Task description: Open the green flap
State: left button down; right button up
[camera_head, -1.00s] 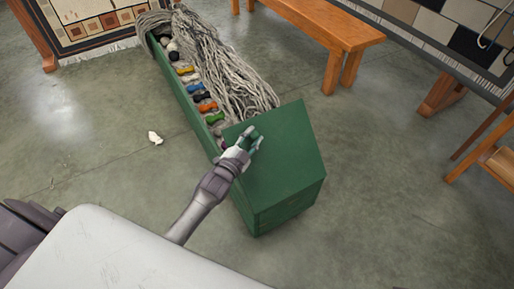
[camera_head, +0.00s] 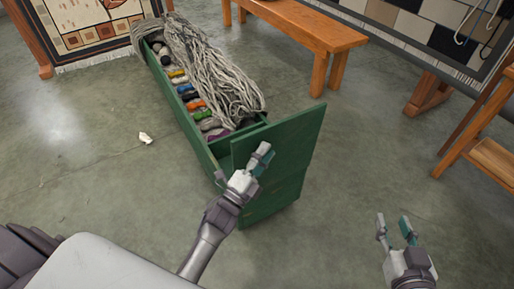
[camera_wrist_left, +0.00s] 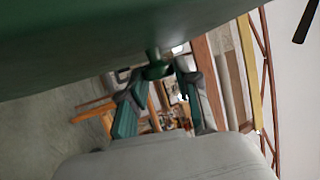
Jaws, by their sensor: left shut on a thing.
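The green flap (camera_head: 285,140) is a flat panel at the near end of a long green chest (camera_head: 190,125). It stands raised, steeply tilted, with its face towards me. My left gripper (camera_head: 260,160) is at the flap's face, near its left side. In the left wrist view its fingers (camera_wrist_left: 160,82) are shut on a small green knob (camera_wrist_left: 155,66) that sticks out from the flap (camera_wrist_left: 100,45). In the head view the gripper hides the knob. My right gripper (camera_head: 394,225) is open and empty, low at the right, clear of the chest.
Grey yarn (camera_head: 225,75) and several coloured skeins (camera_head: 190,96) lie in the chest. An orange wooden bench (camera_head: 310,30) stands behind it, and a wooden stand (camera_head: 490,150) is at the right. A white scrap (camera_head: 145,138) lies on the floor. The floor right of the flap is clear.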

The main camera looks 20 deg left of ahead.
pick_arm(q)
jog(key=shift+s+d+f+m+h+b, duration=0.35)
jog(key=shift+s+d+m, duration=0.25)
jog(key=shift+d, duration=0.15)
jog(key=shift+s+d+f+m+h+b, duration=0.25)
jog(key=shift+s+d+m+h+b, duration=0.1)
jog(key=shift+s+d+m, duration=0.35)
pick_arm(e)
notch_tip(320, 180, up, 8)
jog(key=w+a+t+y, duration=0.1)
jog(key=t, duration=0.4)
jog(key=shift+a+f+y, duration=0.15)
jog(key=shift+a+y, duration=0.05)
jog(key=shift+y, duration=0.2)
pick_arm(q)
jog(key=shift+w, duration=0.15)
jog(key=c, duration=0.8)
grip_release()
jog(key=shift+c, duration=0.2)
jog(key=v, duration=1.2)
jog(key=shift+d, duration=0.1)
